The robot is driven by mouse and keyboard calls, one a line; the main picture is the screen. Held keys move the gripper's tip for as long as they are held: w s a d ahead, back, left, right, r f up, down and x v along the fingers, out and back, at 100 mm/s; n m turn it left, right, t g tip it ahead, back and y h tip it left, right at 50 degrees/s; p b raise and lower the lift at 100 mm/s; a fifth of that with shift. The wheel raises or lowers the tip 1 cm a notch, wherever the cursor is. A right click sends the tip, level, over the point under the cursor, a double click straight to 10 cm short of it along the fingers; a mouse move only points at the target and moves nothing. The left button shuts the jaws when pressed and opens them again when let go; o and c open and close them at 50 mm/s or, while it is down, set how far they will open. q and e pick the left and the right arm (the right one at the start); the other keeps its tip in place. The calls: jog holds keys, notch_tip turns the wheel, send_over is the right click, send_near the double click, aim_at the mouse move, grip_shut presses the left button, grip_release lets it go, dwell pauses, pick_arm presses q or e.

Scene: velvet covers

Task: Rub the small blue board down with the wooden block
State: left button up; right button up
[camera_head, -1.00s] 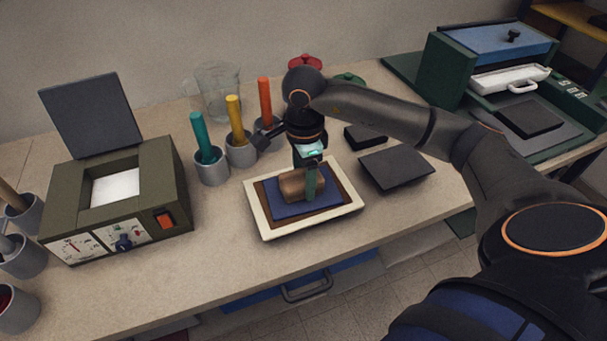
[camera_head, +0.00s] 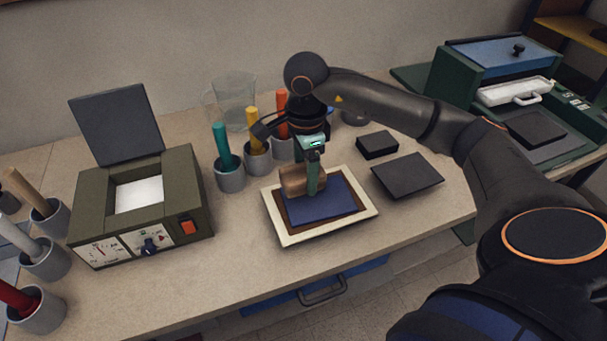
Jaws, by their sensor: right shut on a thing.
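The small blue board (camera_head: 325,202) lies flat in a brown-lined, cream-rimmed tray (camera_head: 302,237) on the bench. The wooden block (camera_head: 292,181) is at the board's far left part, over its back edge. My right gripper (camera_head: 312,185) comes down from above and is shut on the wooden block. The block looks to be resting on or just above the board; contact cannot be told for sure. The near part of the board is uncovered. My left gripper is not in view.
A green box with a raised lid (camera_head: 140,205) stands left of the tray. Cups with coloured handles (camera_head: 230,175) stand behind. A dark flat slab (camera_head: 407,175) and a small black block (camera_head: 377,145) lie to the right. A green press (camera_head: 500,90) is at far right.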

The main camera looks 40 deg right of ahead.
jog(key=shift+r+p, duration=0.75)
jog(key=shift+r, duration=0.65)
